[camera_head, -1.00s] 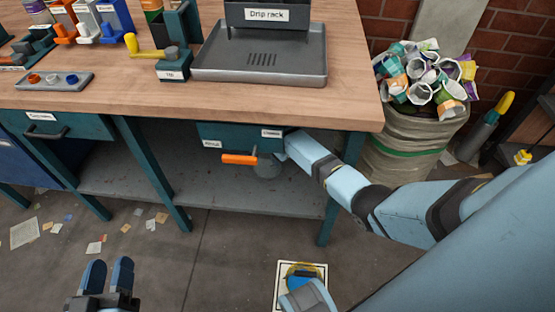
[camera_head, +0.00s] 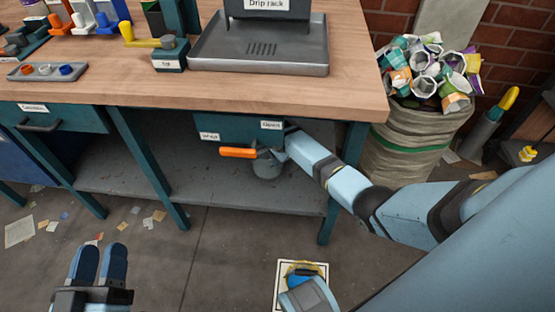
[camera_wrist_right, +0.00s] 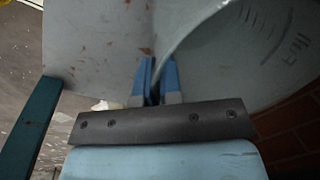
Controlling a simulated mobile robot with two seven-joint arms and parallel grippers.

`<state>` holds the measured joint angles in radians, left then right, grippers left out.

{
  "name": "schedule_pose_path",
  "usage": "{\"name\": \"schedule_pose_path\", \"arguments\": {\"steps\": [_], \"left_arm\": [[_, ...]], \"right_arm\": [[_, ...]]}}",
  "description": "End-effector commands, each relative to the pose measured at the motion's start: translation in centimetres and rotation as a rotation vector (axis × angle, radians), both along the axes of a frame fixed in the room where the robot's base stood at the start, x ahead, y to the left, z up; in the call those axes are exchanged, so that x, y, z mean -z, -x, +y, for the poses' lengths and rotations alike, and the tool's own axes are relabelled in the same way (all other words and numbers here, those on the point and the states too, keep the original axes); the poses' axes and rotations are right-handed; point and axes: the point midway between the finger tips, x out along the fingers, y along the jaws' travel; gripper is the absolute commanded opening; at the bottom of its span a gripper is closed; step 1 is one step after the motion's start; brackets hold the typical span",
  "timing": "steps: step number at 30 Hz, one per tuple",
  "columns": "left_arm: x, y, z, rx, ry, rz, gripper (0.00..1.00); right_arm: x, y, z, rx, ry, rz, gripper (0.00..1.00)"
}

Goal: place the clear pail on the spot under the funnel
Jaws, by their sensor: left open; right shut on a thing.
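The clear pail (camera_head: 267,168) is under the workbench, just below an orange handle (camera_head: 238,152). In the right wrist view the pail (camera_wrist_right: 235,50) is large, with a fill mark on its wall. My right gripper (camera_wrist_right: 156,65) is shut on the pail's rim; in the head view its fingers (camera_head: 279,154) are small and partly hidden near the bench's underside. My left gripper (camera_head: 98,262) is open and empty, low at the left over the floor. I cannot make out a funnel or the spot under it for certain.
A full sack (camera_head: 405,145) stands at the right. The middle floor is clear.

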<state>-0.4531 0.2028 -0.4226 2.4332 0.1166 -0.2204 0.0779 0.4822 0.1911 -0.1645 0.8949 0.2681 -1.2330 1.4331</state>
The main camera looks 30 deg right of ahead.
Motion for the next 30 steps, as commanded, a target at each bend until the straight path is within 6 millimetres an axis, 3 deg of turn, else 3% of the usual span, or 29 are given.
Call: {"name": "schedule_pose_path", "arguments": {"steps": [17,21,30], "left_arm": [[0.7,0.0,0.0,0.001,0.0,0.002,0.43],[0.6,0.0,0.0,0.001,0.0,0.002,0.43],[0.6,0.0,0.0,0.001,0.0,0.002,0.43]], "right_arm": [[1.2,-0.1,0.0,0.0,0.0,-0.002,0.0],[1.1,0.0,0.0,0.0,0.0,-0.001,0.33],[1.2,0.0,0.0,0.0,0.0,0.0,0.36]]}}
